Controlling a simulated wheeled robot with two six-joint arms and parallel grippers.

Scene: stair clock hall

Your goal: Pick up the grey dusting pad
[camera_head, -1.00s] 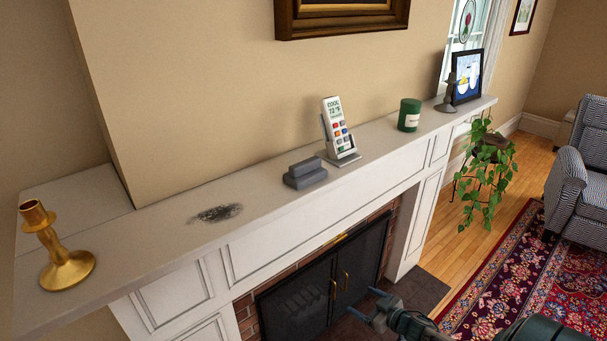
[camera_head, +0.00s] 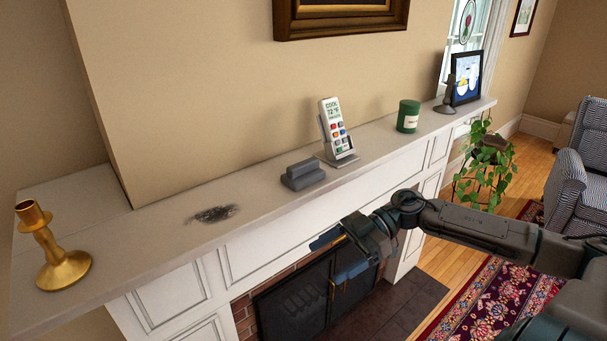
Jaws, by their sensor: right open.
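The grey dusting pad (camera_head: 303,177) lies on the mantel shelf (camera_head: 262,207), near its middle. It is a dark grey block with a raised grip along its top. My right gripper (camera_head: 332,255) is open and empty. It reaches in from the right in front of the mantel, below and to the right of the pad in the picture, and apart from it. My left gripper is not in view.
A dark smudge (camera_head: 214,214) and a brass candlestick (camera_head: 58,250) are left of the pad. A remote in a stand (camera_head: 337,133), a green candle (camera_head: 408,116), a dark candlestick (camera_head: 447,95) and a framed picture (camera_head: 466,77) are to its right. The fireplace screen (camera_head: 300,304) is below.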

